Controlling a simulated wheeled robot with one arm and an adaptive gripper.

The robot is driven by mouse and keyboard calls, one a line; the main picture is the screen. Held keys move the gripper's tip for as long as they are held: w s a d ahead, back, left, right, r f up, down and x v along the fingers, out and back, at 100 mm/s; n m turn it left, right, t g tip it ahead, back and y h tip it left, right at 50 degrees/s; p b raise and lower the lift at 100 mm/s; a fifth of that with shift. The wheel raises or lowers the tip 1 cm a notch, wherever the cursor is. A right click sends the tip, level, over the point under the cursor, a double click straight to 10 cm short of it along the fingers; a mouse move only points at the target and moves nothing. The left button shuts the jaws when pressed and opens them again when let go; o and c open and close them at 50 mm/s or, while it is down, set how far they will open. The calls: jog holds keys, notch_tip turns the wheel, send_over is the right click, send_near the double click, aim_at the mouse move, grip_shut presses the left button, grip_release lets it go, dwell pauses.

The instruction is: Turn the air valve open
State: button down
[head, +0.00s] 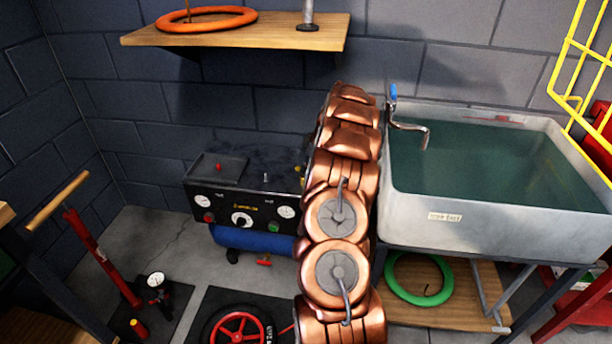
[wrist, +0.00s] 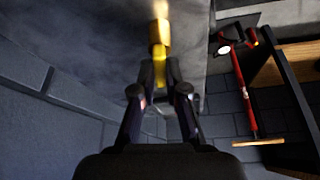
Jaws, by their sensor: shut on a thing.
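The air compressor (head: 240,205) has a black front panel with gauges and knobs above a blue tank, and stands on the floor left of my arm. A small yellow part (head: 298,176), likely the air valve, shows at its right end, mostly hidden by my arm. In the wrist view, my gripper (wrist: 160,62) is shut on the yellow valve handle (wrist: 159,42), with its fingertips at the handle's near end. My gripper is hidden in the head view. I cannot tell how far the handle is turned.
A sink (head: 450,212) with a tap (head: 410,126) stands close right of my arm. A wooden shelf (head: 240,37) with an orange ring (head: 205,25) hangs above. A red floor pump (head: 100,255) and a red-spoked wheel (head: 238,332) are at left and front.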

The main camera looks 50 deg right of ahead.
jog(key=shift+a+f+n+b, duration=0.1)
jog(key=shift+n+b, duration=0.6)
jog(key=shift+b, duration=0.15)
jog(key=c, duration=1.2)
grip_release()
jog(key=v, duration=1.2)
jog(key=shift+d, duration=0.3)
jog(key=shift+w, duration=0.15)
